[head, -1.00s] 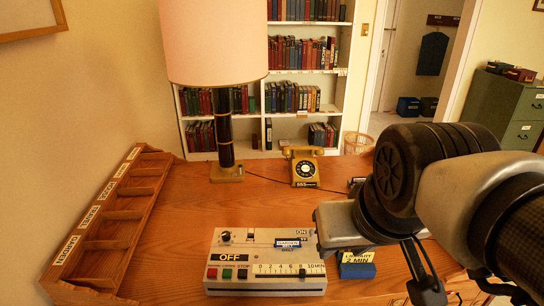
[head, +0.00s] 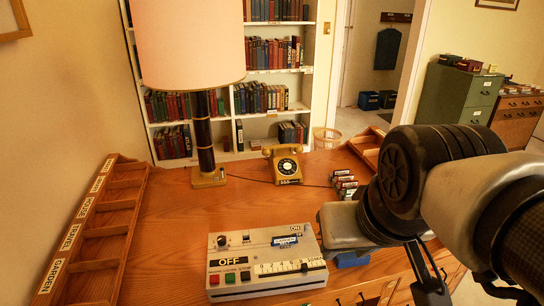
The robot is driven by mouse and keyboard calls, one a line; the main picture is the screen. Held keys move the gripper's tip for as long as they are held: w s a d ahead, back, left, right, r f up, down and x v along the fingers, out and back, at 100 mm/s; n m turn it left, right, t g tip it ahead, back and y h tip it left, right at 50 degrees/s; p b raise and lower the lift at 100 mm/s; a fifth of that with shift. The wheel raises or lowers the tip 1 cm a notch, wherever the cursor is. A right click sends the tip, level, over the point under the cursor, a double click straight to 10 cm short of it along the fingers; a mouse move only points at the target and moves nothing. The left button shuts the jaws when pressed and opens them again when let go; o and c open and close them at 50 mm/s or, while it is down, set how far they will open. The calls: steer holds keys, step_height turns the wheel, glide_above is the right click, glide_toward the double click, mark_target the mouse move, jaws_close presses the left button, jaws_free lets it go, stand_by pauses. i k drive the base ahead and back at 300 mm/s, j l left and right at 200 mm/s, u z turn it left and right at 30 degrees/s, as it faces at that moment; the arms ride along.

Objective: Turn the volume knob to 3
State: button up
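The cream control box (head: 222,268) sits on the desk at lower middle in the head view. A small black round knob (head: 222,241) is at its back left; its number marks are too small to read. An OFF label (head: 230,262), red, green and dark buttons, and a numbered slider scale (head: 290,268) are on the same box. My gripper (head: 342,229) is just right of the box, seen from behind. Its fingertips are hidden, so its opening cannot be told. I cannot tell whether it touches the box.
A lamp (head: 206,135) and a yellow telephone (head: 285,166) stand behind the box. A wooden labelled rack (head: 100,235) lines the left edge. A blue block (head: 352,260) is partly hidden below my gripper. Bare desk (head: 180,235) lies left of the box.

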mark_target(222, 240)
steer(key=u, duration=0.7)
steer(key=i+l+u, duration=0.15)
steer(key=i, duration=0.15)
steer(key=k+u, duration=0.1)
steer(key=u, duration=0.4)
steer(key=k+l+u, duration=0.1)
steer(key=u, duration=0.35)
steer(key=i+l+u, duration=0.2)
